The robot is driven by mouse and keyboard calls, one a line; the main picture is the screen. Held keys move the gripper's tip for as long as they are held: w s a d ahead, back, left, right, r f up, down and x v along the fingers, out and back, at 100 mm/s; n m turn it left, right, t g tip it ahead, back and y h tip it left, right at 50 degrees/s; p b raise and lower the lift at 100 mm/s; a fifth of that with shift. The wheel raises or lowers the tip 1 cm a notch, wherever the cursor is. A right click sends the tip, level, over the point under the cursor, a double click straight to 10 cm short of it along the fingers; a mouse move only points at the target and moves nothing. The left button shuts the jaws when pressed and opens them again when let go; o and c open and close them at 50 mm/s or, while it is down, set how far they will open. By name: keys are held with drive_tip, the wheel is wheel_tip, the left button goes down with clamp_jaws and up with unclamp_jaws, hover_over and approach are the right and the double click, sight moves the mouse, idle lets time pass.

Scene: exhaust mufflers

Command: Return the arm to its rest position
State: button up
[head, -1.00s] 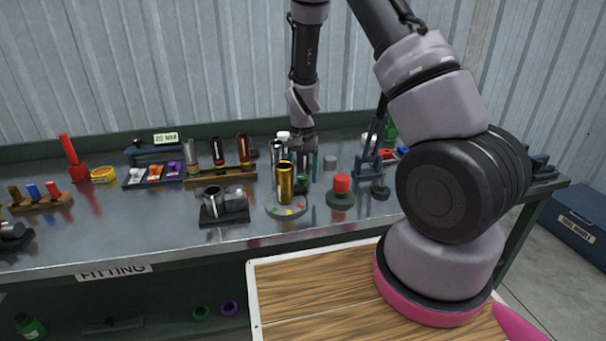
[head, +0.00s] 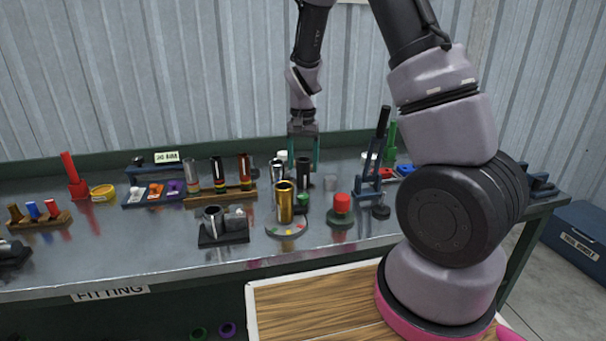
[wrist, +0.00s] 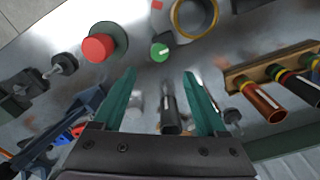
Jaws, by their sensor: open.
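My gripper (head: 303,155) is open and empty in the head view, above the back part of the metal bench behind the gold cylinder. In the wrist view my gripper (wrist: 162,90) shows its two green fingers spread apart with nothing held between them. A dark and silver cylindrical part (wrist: 170,112) shows below, in the gap between the fingers. My arm reaches up from its base at the right and bends down toward the bench.
A gold cylinder (head: 285,203) stands on a round base. A red button (head: 342,204), a blue press-like stand (head: 371,178) and a rack of tubes (head: 222,193) are nearby. The bench front (head: 150,270) is mostly clear. A blue box (head: 580,236) stands at the right.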

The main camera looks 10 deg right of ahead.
drive_tip(key=shift+r, duration=0.15)
drive_tip(key=s+d+r+t+y, duration=0.15)
drive_tip(key=s+r, duration=0.25)
drive_tip(key=r, duration=0.5)
drive_tip(key=s+d+r+t+y, duration=0.15)
drive_tip(key=s+r, duration=0.25)
drive_tip(key=r, duration=0.5)
drive_tip(key=s+d+r+n+t+h, duration=0.1)
drive_tip(key=s+r+t, duration=0.3)
drive_tip(key=s+r, duration=0.6)
drive_tip(key=s+d, duration=0.1)
drive_tip(key=s, duration=0.3)
drive_tip(key=shift+s+d+r, duration=0.15)
drive_tip(key=shift+s+d, duration=0.05)
drive_tip(key=shift+d, duration=0.2)
idle(1.9)
